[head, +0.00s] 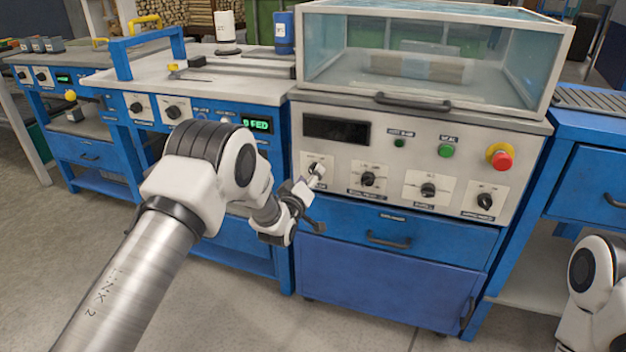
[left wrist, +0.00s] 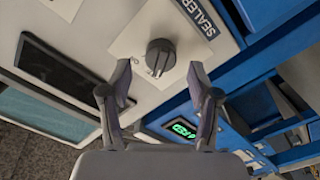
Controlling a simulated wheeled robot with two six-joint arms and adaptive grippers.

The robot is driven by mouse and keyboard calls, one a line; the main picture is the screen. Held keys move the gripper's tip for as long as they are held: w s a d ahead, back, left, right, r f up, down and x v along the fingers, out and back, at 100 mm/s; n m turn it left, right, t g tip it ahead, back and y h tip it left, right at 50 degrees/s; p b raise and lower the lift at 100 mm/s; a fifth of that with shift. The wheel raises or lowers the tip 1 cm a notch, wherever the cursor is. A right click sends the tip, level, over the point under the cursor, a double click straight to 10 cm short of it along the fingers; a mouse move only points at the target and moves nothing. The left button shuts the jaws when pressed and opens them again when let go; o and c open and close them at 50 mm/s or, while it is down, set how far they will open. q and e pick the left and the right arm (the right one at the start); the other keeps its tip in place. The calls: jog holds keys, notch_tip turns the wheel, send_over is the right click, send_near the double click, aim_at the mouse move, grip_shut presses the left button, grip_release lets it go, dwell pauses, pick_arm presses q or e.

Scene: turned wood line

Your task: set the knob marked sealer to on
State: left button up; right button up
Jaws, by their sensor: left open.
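The sealer knob (left wrist: 160,56) is a dark round knob on a pale plate in the left wrist view, with the label SEALER (left wrist: 196,17) beside it. Small marks on the plate are too faint to read, so I cannot tell the setting. My left gripper (left wrist: 159,72) is open, its two fingers spread to either side of the knob's near side, with nothing between them. I cannot tell whether they touch the plate. In the head view, my left gripper (head: 312,181) is at the leftmost plate of the grey panel and hides much of that knob. My right gripper is out of view.
To the right on the panel are more knobs (head: 428,190), a green button (head: 445,151) and a red stop button (head: 501,160). A drawer handle (head: 388,240) sticks out below. A glass hood (head: 420,60) stands above. A blue bench with a green display (head: 257,124) adjoins left.

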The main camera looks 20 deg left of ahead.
pick_arm(q)
jog(key=shift+w, duration=1.25)
jog(key=c, duration=1.1)
jog(key=shift+c, duration=0.2)
jog(key=shift+m, duration=0.4)
jog(key=m+p, duration=0.1)
jog(key=m, duration=0.4)
jog(key=shift+d, duration=0.1)
jog(key=m, duration=0.6)
